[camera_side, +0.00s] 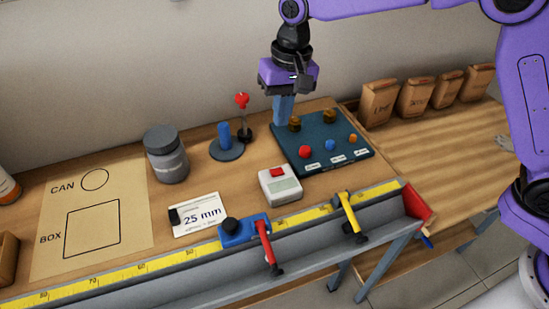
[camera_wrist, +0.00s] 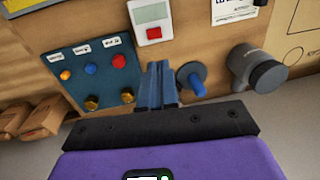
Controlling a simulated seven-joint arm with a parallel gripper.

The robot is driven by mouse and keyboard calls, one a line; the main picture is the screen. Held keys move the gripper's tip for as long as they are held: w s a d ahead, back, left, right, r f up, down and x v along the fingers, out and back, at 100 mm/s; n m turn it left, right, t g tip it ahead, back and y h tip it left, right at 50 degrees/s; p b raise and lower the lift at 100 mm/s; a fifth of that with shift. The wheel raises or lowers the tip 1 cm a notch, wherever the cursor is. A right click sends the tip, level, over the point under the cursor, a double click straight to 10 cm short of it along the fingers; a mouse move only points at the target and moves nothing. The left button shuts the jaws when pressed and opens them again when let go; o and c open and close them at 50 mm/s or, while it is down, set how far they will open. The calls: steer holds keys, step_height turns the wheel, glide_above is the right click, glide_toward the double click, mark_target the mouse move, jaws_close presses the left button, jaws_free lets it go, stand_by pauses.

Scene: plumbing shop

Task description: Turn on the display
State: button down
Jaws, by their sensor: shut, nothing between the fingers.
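A small white box (camera_side: 281,189) stands on the bench in the side view, with a red button (camera_side: 278,172) and a greyish screen (camera_side: 285,187). It also shows in the wrist view (camera_wrist: 139,18), with the screen (camera_wrist: 152,12) and the button (camera_wrist: 154,32); I cannot read anything on the screen. My gripper (camera_side: 284,121) points down above the bench, behind the box and near the left back edge of a dark teal panel. Its blue fingers are shut and empty, and in the wrist view the fingertips (camera_wrist: 159,66) appear just below the box.
The teal panel (camera_side: 318,138) carries red, blue and orange buttons and two brass knobs. A red-topped lever (camera_side: 242,110), a blue peg (camera_side: 224,136) and a grey jar (camera_side: 167,155) stand left of my gripper. A measuring rail (camera_side: 150,270) with clamps runs along the front.

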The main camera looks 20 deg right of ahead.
mark_target(273, 172)
stand_by(0.3)
steer(key=f, duration=0.4)
steer(key=a+f, duration=0.1)
steer(key=f, duration=0.9)
steer(key=shift+a, duration=0.4)
steer(key=shift+f, duration=0.2)
steer(key=shift+d, duration=0.1)
steer(key=shift+d+r, duration=0.15)
steer(key=shift+d, duration=0.55)
steer(key=shift+r, duration=0.2)
